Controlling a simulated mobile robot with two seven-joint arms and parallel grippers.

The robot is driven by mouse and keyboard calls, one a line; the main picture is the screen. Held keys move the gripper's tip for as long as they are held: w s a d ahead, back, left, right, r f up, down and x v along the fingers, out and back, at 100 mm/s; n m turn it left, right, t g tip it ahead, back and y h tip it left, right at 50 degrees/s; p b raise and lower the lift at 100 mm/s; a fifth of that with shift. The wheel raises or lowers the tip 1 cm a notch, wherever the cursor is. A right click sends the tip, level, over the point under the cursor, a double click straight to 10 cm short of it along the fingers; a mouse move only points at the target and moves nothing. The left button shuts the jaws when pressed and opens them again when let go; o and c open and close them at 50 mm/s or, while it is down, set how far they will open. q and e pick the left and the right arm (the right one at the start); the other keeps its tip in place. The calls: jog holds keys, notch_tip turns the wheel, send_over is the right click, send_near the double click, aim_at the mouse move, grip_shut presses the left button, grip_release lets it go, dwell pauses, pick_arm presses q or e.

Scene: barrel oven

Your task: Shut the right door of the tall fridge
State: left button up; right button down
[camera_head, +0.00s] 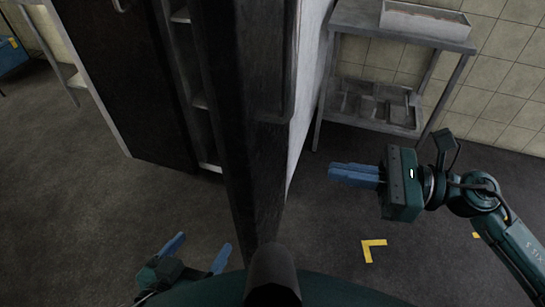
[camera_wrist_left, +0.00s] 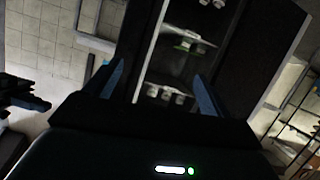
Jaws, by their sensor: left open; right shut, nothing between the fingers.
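The tall fridge's right door (camera_head: 255,150) stands open in the head view, a dark upright panel seen nearly edge-on and reaching toward me. Behind it to the left, the open compartment shows shelves (camera_head: 190,80). The left door (camera_head: 120,80) is dark and looks shut. My left gripper (camera_head: 197,252) is open and empty, low on the compartment side of the right door, apart from it. In the left wrist view its two fingers (camera_wrist_left: 160,92) are spread before the lit interior shelves (camera_wrist_left: 185,45). My right gripper (camera_head: 352,174) is shut and empty, on the door's other side, apart from it.
A metal table (camera_head: 405,35) with a lower shelf and a tray (camera_head: 425,18) stands against the tiled wall at right. A rack (camera_head: 68,75) and a blue box (camera_head: 10,52) are at far left. Yellow floor marks (camera_head: 372,248) lie at right. Floor left of the door is clear.

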aim_at(253, 156)
jog(key=p+x, duration=0.3)
jog(key=x, duration=0.8)
jog(key=shift+w+r, duration=0.1)
jog(key=shift+r, duration=0.05)
jog(key=shift+a, duration=0.25)
jog(key=shift+w+a, duration=0.1)
jog(key=shift+a, duration=0.05)
pick_arm(q)
jog(key=shift+w+d+f+g, duration=0.3)
jog(key=shift+d+f+g, duration=0.25)
jog(key=shift+d+g, duration=0.15)
jog(key=shift+r, duration=0.15)
